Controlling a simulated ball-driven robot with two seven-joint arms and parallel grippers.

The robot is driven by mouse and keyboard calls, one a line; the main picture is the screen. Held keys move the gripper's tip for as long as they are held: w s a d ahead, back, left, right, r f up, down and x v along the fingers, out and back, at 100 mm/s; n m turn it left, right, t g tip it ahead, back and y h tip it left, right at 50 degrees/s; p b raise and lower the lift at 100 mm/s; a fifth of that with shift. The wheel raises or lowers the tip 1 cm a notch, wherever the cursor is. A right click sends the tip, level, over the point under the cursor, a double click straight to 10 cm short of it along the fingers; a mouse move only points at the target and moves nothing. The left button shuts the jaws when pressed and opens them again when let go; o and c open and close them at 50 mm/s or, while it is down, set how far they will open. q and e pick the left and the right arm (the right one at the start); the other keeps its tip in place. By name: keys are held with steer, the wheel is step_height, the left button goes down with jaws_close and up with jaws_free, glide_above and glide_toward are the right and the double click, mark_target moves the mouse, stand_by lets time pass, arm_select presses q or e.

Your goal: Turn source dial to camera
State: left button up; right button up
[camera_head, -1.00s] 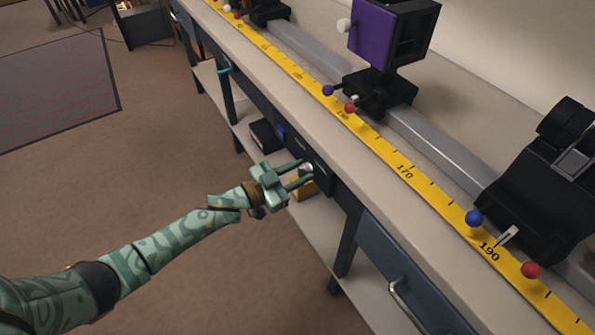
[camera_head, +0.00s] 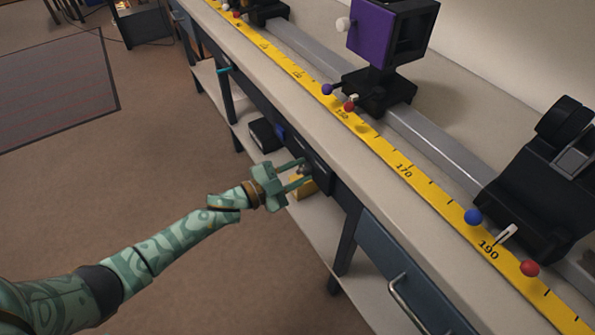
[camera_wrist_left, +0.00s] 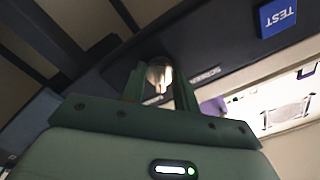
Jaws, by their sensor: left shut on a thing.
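The source dial (camera_wrist_left: 159,73) is a small round metallic knob with a red mark, on the dark front panel (camera_wrist_left: 205,60) under the bench top. In the left wrist view it sits between the two green fingers of my left gripper (camera_wrist_left: 160,88), which is shut on it. A partly hidden label beside the dial seems to read "SCREEN"; other lettering near it is too small to read. In the head view my left gripper (camera_head: 300,172) reaches the panel from the left, and its fingers mostly hide the dial. My right gripper is not in view.
A blue "TEST" label (camera_wrist_left: 282,17) is on the panel. The bench top carries a yellow ruler (camera_head: 404,170), a rail (camera_head: 430,138), a purple-faced holder (camera_head: 372,35) and a black unit (camera_head: 535,190). A yellow box (camera_head: 303,188) sits on the shelf below.

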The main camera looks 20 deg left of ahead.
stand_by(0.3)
arm_select(q)
steer(key=o, duration=1)
steer(key=shift+c, duration=0.2)
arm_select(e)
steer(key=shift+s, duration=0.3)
arm_select(q)
steer(key=shift+s+a, duration=0.1)
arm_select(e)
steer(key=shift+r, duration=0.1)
arm_select(q)
steer(key=p+v, duration=0.4)
steer(key=v, duration=1.2)
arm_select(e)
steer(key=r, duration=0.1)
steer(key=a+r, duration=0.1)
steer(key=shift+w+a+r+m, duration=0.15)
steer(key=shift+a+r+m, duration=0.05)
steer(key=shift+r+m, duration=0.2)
arm_select(q)
steer(key=shift+a+f, duration=0.1)
